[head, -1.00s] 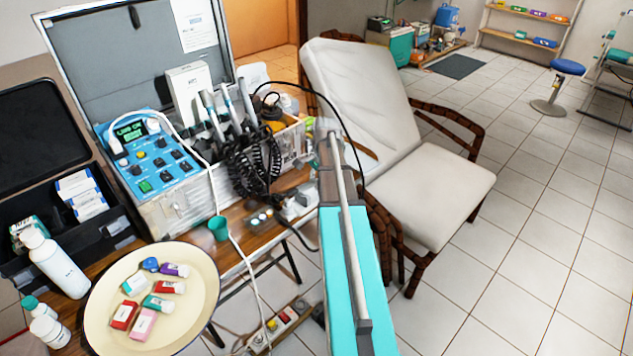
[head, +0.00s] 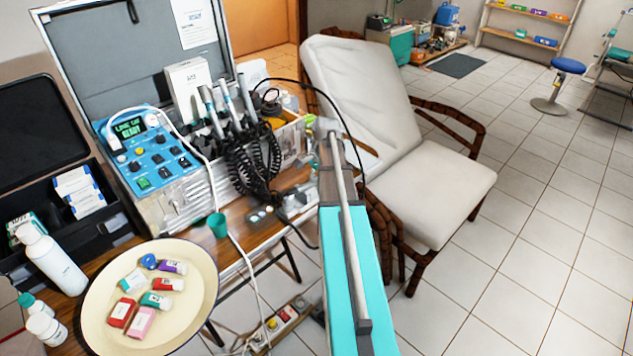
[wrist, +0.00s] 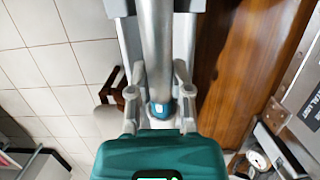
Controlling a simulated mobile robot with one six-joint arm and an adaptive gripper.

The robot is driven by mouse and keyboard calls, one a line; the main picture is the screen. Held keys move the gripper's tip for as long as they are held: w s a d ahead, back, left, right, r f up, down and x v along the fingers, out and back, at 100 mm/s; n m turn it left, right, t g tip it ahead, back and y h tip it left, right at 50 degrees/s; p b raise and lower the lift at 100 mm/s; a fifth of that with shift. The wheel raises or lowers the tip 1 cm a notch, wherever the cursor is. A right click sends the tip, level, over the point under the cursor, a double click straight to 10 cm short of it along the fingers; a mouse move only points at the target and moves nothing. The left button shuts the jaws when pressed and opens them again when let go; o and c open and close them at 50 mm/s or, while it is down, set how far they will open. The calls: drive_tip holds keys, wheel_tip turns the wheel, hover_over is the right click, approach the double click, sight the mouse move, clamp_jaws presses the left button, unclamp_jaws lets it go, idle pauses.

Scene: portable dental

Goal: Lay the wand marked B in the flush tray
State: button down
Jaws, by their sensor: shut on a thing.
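My gripper (wrist: 155,8) is shut on a grey cylindrical wand (wrist: 157,50) in the wrist view. The wand lies lengthwise between the fingers, and its blue-banded end (wrist: 159,109) points towards the gripper's teal body. Its marking does not show. In the head view, my arm reaches away past the case's right side and largely hides the gripper and wand. A black cable (head: 322,97) arcs from the case towards my arm. Several other wands (head: 228,107) stand upright in the case (head: 172,212). I cannot identify the flush tray.
A white bottle (head: 55,264) and black box (head: 118,226) are at left. A reclining chair (head: 430,207) stands right of my arm.

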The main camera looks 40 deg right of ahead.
drive_tip(key=shift+c, duration=2.3)
unclamp_jaws()
drive_tip(key=shift+p+v, duration=3.95)
drive_tip(key=shift+v, duration=0.1)
drive_tip(key=s+a+r+n+h+p, duration=0.1)
drive_tip(key=a+n, duration=0.7)
drive_tip(key=a, duration=1.1)
drive_tip(key=s+a+r+n+h+p, duration=0.1)
drive_tip(key=s+a+r+n+p, duration=0.3)
drive_tip(key=a+n, duration=0.5)
drive_tip(key=a+r+p, duration=0.1)
drive_tip(key=a, duration=0.9)
drive_tip(key=shift+s+h, duration=0.3)
drive_tip(key=shift+s, duration=0.05)
